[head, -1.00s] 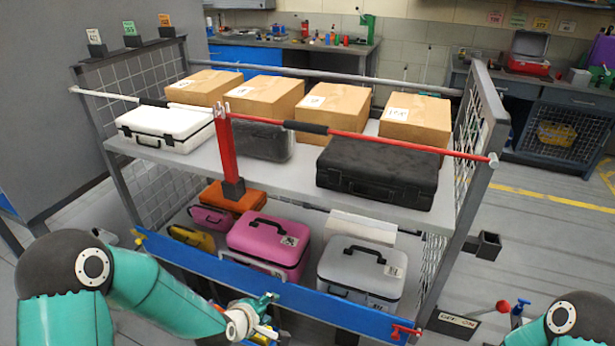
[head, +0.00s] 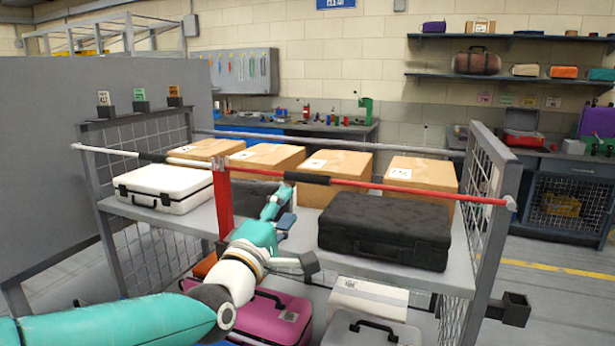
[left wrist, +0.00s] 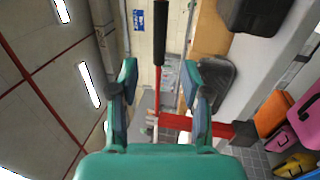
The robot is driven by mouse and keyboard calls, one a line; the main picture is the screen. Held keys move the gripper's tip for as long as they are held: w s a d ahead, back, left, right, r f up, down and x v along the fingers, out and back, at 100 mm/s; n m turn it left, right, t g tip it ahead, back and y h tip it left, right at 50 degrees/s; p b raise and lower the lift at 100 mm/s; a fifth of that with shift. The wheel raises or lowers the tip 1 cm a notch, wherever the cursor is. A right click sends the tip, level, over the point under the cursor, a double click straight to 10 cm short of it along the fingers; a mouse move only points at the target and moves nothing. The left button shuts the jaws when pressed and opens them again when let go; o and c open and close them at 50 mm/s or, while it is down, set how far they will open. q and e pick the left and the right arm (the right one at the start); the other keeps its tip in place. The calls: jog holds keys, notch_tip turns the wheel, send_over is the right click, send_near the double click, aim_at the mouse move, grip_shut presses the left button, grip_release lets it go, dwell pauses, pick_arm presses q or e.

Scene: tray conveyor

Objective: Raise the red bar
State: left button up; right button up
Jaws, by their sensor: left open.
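The red bar (head: 420,192) runs roughly level across the front of the upper shelf, with a black sleeve (head: 307,178) near its left end. That end meets an upright red post (head: 223,200). My left gripper (head: 298,228) is open and empty, just below the sleeve and right of the post in the head view. In the left wrist view, the red bar (left wrist: 157,92) lies between the open fingers of my left gripper (left wrist: 161,95), apart from both. The sleeve (left wrist: 160,30) lies beyond the fingertips there. My right gripper is not in view.
Behind the bar, the upper shelf (head: 295,240) holds a white case (head: 163,190), a black case (head: 385,228) and several cardboard boxes. A white bar (head: 110,152) continues left of the post. A pink case (head: 275,315) and a grey case (head: 370,330) sit below. Mesh side panels (head: 485,195) flank the rack.

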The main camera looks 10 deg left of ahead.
aim_at(306, 182)
pick_arm(q)
jog(key=p+x, duration=0.3)
jog(key=x, duration=0.8)
jog(key=shift+w, duration=0.35)
grip_shut()
